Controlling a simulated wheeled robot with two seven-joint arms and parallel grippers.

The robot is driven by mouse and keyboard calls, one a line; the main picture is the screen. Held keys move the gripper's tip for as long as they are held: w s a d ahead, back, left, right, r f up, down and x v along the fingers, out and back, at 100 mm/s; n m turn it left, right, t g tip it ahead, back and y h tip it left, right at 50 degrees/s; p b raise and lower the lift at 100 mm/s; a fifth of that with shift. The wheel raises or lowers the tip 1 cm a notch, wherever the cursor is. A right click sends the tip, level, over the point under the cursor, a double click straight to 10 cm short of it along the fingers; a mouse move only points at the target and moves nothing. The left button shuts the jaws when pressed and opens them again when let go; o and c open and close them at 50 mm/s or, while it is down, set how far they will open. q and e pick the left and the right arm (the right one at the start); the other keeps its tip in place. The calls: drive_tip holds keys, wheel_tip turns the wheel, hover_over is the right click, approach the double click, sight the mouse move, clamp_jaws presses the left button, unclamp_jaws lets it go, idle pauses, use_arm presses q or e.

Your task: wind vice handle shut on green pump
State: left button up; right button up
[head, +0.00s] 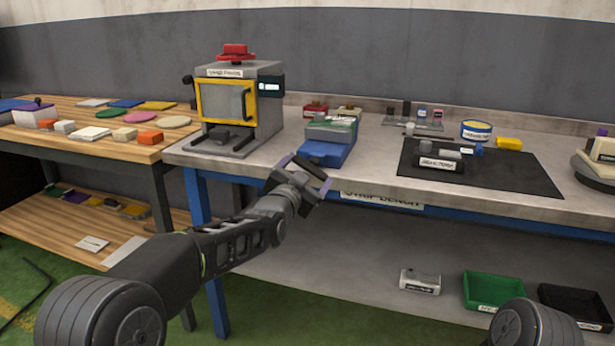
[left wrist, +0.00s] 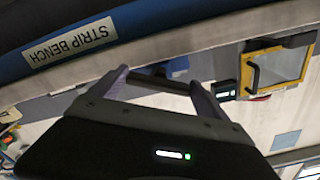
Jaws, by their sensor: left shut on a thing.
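The blue vice (head: 328,151) stands at the front edge of the grey bench. A grey and green piece, seemingly the green pump (head: 343,122), sits on top of it; whether the jaws touch it is too small to tell. My left gripper (head: 304,173) is at the vice's front, just off the bench edge. In the left wrist view a dark bar, seemingly the vice handle (left wrist: 165,82), lies between its purple fingers, and the gripper is shut on it. The handle is hidden behind the gripper in the head view. My right gripper is out of view.
A grey machine with a yellow-framed door (head: 226,104) stands left of the vice. A black mat (head: 505,175) with small parts lies to the right. The bench front carries a label (head: 380,200). Green and black bins (head: 493,291) sit on the lower shelf.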

use_arm(q)
drive_tip(key=shift+f+m+b, duration=0.2)
drive_tip(key=shift+m+b, duration=0.2)
drive_tip(key=shift+m, duration=1)
drive_tip(key=o, duration=1.2)
drive_tip(key=shift+a+r, duration=0.1)
drive_tip(key=shift+c, duration=0.2)
drive_tip(key=shift+r, duration=0.1)
drive_tip(key=v, duration=0.7)
drive_tip(key=shift+s, duration=0.35)
